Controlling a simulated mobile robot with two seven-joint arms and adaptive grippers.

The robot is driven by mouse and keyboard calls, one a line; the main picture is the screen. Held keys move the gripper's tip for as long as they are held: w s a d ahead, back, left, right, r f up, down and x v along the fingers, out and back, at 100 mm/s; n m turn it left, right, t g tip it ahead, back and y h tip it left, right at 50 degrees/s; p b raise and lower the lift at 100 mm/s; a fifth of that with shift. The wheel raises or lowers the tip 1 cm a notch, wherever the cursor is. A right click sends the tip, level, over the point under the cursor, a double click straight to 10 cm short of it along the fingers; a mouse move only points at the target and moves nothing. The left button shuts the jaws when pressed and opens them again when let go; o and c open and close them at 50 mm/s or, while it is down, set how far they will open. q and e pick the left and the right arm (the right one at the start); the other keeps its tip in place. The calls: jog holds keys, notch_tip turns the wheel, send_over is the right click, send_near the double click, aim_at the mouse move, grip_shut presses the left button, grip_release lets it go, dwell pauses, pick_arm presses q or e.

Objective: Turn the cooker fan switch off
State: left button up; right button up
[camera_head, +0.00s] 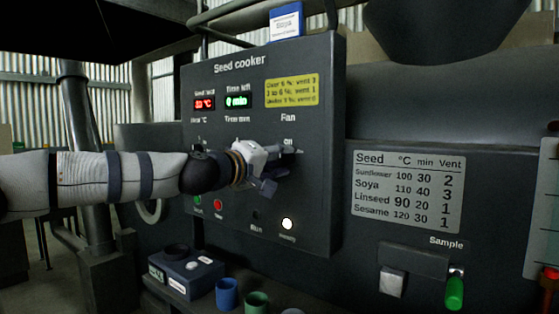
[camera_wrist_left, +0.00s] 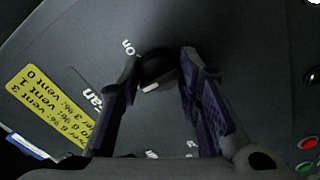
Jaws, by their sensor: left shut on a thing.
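The seed cooker panel (camera_head: 225,85) is a dark upright box with a "Fan" label and "on" printed below it. The fan switch is a dark round knob (camera_wrist_left: 158,68) with a pale mark on its edge, beside the word "on" in the left wrist view. My left gripper (camera_head: 284,165) is at the panel under the "on" label and hides most of the knob in the head view. In the left wrist view its fingers (camera_wrist_left: 160,75) stand either side of the knob, shut on it. I cannot tell exactly which way the knob points. My right gripper is not in view.
A yellow note (camera_head: 291,90) is above the fan label. Red and green displays (camera_head: 237,101) are at the upper left. Small lit buttons (camera_head: 287,224) are low on the panel. A seed chart (camera_head: 409,191) is to the right. Blue and green cups (camera_head: 227,293) stand below.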

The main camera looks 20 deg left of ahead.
pick_arm(q)
jog(key=shift+f, duration=0.1)
jog(key=o, duration=1.1)
jog(key=shift+o, duration=0.2)
jog(key=v, duration=1.2)
